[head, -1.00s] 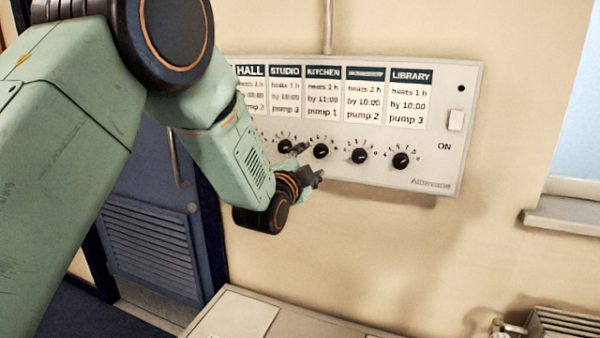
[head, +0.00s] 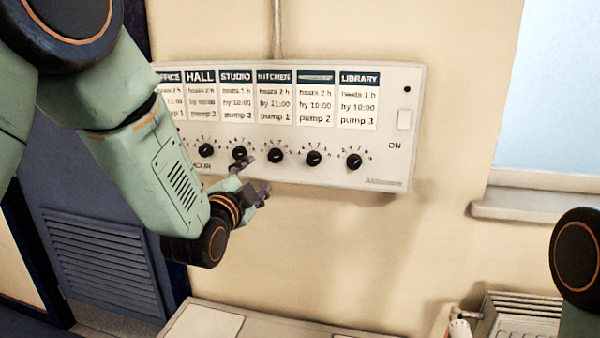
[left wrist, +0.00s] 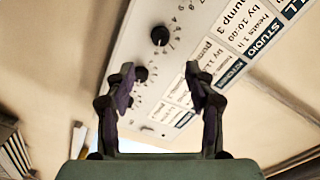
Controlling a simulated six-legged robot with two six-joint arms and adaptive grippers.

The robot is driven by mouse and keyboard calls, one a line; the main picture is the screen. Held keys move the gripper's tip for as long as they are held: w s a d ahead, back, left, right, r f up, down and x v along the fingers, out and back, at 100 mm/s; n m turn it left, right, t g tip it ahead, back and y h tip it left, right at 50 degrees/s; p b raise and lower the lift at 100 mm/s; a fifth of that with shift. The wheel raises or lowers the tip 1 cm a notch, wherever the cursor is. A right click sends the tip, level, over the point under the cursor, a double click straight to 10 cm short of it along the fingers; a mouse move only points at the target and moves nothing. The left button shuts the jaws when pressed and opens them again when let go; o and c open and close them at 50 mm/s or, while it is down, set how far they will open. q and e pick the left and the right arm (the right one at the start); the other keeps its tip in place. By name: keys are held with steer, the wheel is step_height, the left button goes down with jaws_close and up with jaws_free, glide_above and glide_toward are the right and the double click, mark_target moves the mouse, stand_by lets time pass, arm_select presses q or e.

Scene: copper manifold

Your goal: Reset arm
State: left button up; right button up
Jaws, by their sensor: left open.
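My left gripper (head: 256,176) is open and empty in the head view, just in front of the lower edge of a cream control panel (head: 390,170). The panel is fixed to the wall and has a row of black knobs, one of them the knob under KITCHEN (head: 276,155). In the left wrist view the gripper (left wrist: 160,95) shows two spread fingers with the tilted panel (left wrist: 190,25) beyond them. No knob is held. Part of my right arm shows at the right edge of the head view; its gripper is out of view.
Labels such as LIBRARY (head: 358,100) and a white switch (head: 404,120) marked ON are on the panel. A window sill (head: 530,205) is at right. A blue louvred door (head: 100,255) is at left.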

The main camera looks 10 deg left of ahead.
arm_select(q)
steer(key=s+f+n+g+b, duration=0.2)
steer(key=s+f+n+g, duration=0.45)
steer(key=f, duration=0.75)
steer(key=s+f+n+g+b, duration=0.1)
steer(key=s+f+n+g, duration=0.25)
steer(key=s+f, duration=0.85)
steer(key=s+f+n+g+b, duration=0.3)
steer(key=s+f+g+b, duration=0.3)
steer(key=s+f, duration=1.8)
steer(key=s+a+g, duration=0.1)
steer(key=s+g, duration=0.1)
steer(key=shift+s+f+y+b, duration=0.25)
steer(key=shift+s+y+b, duration=0.05)
steer(key=shift+s+b, duration=0.1)
